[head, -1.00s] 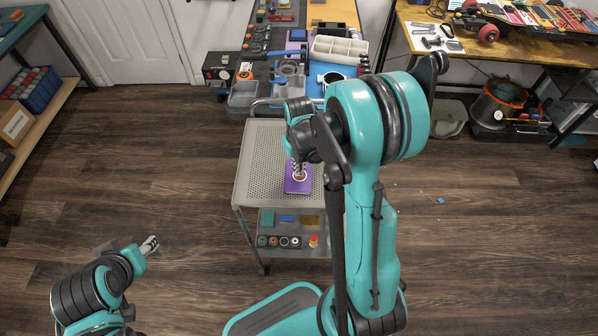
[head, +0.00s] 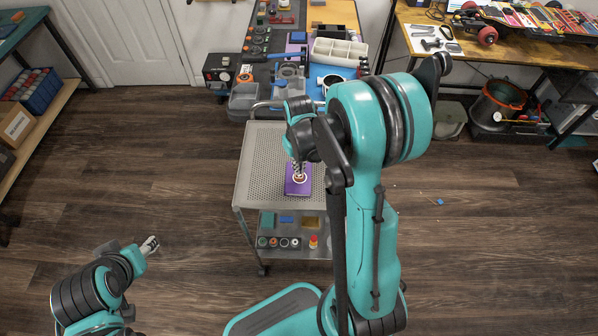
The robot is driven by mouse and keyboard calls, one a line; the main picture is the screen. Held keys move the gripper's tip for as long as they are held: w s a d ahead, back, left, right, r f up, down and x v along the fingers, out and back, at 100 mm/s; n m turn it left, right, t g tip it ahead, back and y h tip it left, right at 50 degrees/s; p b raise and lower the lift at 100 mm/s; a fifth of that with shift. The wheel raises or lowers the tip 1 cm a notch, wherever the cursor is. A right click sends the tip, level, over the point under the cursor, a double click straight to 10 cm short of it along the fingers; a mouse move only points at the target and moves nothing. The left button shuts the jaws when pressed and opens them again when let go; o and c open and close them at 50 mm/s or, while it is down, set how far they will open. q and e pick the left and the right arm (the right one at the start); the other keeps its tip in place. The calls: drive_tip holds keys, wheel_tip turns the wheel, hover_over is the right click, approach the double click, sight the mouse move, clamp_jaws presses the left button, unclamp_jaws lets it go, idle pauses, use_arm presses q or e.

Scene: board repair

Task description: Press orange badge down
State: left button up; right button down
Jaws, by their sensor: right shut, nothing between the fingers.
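A purple board (head: 292,188) lies on the perforated top of the grey cart. On it is a round orange badge (head: 300,179) with a pale ring, partly covered by my gripper. My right gripper (head: 299,176) is shut and empty, pointing down at the badge. I cannot tell whether its fingertips touch the badge or are just above it. My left gripper (head: 152,243) is away over the floor at the lower left, too small to tell whether it is open or shut.
The grey cart (head: 262,150) has a lower shelf with several small coloured parts and rolls (head: 285,242). A wooden bench (head: 480,45) stands at the right. The floor around the cart is mostly clear.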

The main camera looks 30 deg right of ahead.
wheel_tip(320, 180, up, 6)
drive_tip(key=p, duration=0.4)
idle(0.3)
drive_tip(key=s+a+r+t, duration=0.7)
drive_tip(key=s+a+r, duration=0.3)
drive_tip(key=r, duration=0.4)
drive_tip(key=shift+s+a+r, duration=0.2)
drive_tip(key=shift+s+r, duration=0.2)
drive_tip(key=shift+s, duration=0.2)
idle(1.1)
